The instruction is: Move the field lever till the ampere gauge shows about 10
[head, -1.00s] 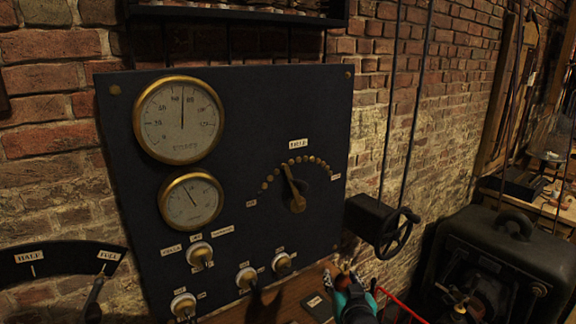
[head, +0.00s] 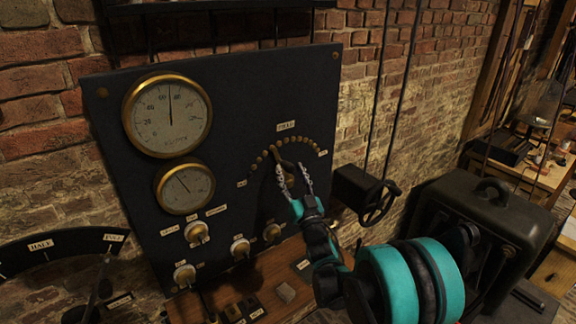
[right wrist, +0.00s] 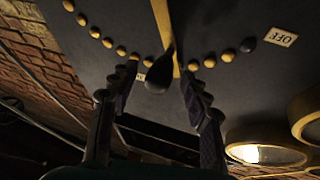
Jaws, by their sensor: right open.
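The field lever (head: 286,164) is on the dark panel, under an arc of brass studs. In the right wrist view its brass arm (right wrist: 163,22) ends in a dark knob (right wrist: 160,74). My right gripper (head: 294,174) is open at the lever, a finger either side of the knob in the right wrist view (right wrist: 158,82); contact is unclear. The lower, smaller gauge (head: 186,187) has its needle pointing up and left; its label and numbers are too small to read. The larger gauge (head: 167,115) above has its needle near upright. My left gripper is out of view.
A handwheel (head: 378,203) is right of the panel, beside a dark machine (head: 480,225). A scale marked HALF (head: 42,245) is at lower left.

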